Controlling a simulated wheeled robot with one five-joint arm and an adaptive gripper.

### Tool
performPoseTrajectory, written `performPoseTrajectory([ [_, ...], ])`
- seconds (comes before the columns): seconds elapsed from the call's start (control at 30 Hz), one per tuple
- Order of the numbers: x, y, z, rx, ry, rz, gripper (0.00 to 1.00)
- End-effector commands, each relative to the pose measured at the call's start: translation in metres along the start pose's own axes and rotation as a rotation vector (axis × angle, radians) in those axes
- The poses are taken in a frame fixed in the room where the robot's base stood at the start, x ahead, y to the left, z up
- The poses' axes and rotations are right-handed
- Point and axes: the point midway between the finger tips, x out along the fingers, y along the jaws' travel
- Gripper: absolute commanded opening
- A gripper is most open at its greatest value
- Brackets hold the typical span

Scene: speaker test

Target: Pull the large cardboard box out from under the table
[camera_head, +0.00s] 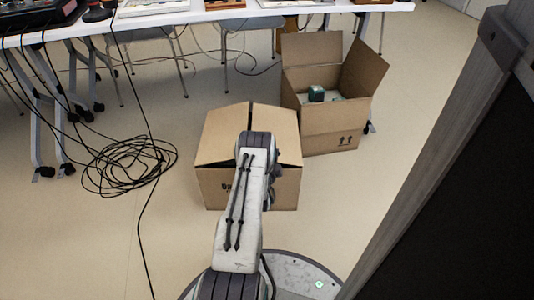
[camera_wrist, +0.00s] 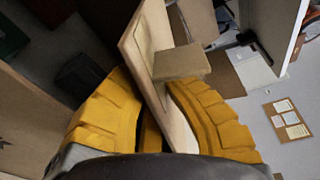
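A cardboard box (camera_head: 219,185) with its top flaps nearly closed stands on the floor in front of me, with printing on its near side. A second cardboard box (camera_head: 324,141) stands behind it to the right, flaps up and open, with a dark green thing (camera_head: 316,93) inside. My arm reaches over the nearer box and hides my gripper in the head view. In the wrist view my gripper (camera_wrist: 153,80) has yellow fingers on both sides of a tan panel (camera_wrist: 160,85). The panel lies along the right finger. I cannot tell whether both fingers press on it, or which box it belongs to.
The white table (camera_head: 180,17) runs across the back, with metal chair legs below it. Black cables (camera_head: 128,165) lie coiled on the floor at left. A dark grey-framed panel (camera_head: 450,150) closes off the right. Floor between the cables and the nearer box is clear.

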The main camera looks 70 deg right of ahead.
Motion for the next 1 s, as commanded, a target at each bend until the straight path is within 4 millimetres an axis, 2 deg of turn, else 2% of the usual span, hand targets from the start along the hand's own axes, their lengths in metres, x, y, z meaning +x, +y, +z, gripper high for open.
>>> performPoseTrajectory([
  [0.37,0.0014,0.0002,0.0048,0.0,-0.008,0.0,0.0],
  [0.4,0.0014,0.0001,0.0048,0.0,-0.008,0.0,0.06],
  [0.7,0.0016,-0.0004,0.0033,0.0,-0.006,-0.001,0.33],
  [1.0,0.0006,-0.0005,0.0025,0.0,-0.004,-0.001,0.34],
])
